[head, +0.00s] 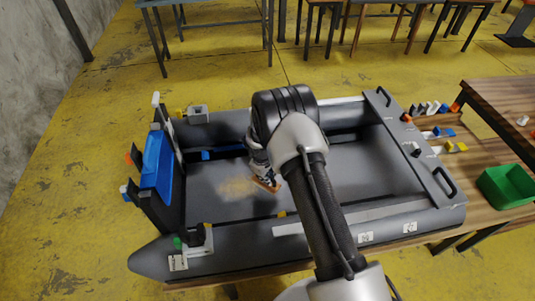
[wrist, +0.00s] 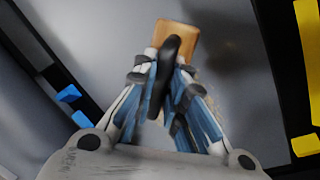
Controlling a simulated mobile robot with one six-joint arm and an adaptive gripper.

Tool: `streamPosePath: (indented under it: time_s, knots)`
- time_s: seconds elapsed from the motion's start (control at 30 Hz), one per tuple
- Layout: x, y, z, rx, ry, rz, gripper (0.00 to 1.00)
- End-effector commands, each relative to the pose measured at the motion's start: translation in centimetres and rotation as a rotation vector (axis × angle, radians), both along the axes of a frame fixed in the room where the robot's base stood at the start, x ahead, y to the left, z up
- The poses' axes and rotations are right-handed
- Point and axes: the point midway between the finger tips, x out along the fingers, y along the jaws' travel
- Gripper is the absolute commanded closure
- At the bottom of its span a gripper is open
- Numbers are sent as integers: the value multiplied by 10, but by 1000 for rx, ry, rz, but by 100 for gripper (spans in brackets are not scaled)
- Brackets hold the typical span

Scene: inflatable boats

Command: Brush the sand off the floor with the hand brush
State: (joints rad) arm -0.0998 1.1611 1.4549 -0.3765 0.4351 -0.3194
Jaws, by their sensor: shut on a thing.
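The grey inflatable boat (head: 335,255) lies on a wooden bench in the head view. A patch of tan sand (head: 235,187) is spread on its dark grey floor (head: 375,168), left of the middle. My gripper (head: 263,176) is over the floor at the right edge of the sand, partly hidden by my arm. It is shut on the hand brush (head: 268,185), of which an orange-brown edge shows. In the wrist view the fingers close on the brush's black handle, and its brown block (wrist: 180,37) sticks out beyond them. The bristles are hidden, so contact with the floor cannot be told.
The boat's side tubes and a blue-and-black transom (head: 155,165) border the floor. A grey board with handles (head: 410,150) crosses the right end. A green bin (head: 505,187) and several small coloured parts stand on the bench at right. The boat floor right of my arm is clear.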

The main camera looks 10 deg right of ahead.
Motion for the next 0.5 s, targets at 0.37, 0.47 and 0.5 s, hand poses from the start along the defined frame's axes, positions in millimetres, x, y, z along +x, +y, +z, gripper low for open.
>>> streamPosePath:
  time_s: [0.37, 0.47, 0.5]
  knots:
    - [1, 5, 39, 0, -3, -3, 100]
    - [2, 6, 48, 1, -4, -3, 100]
    - [2, 6, 52, 1, -4, -4, 100]
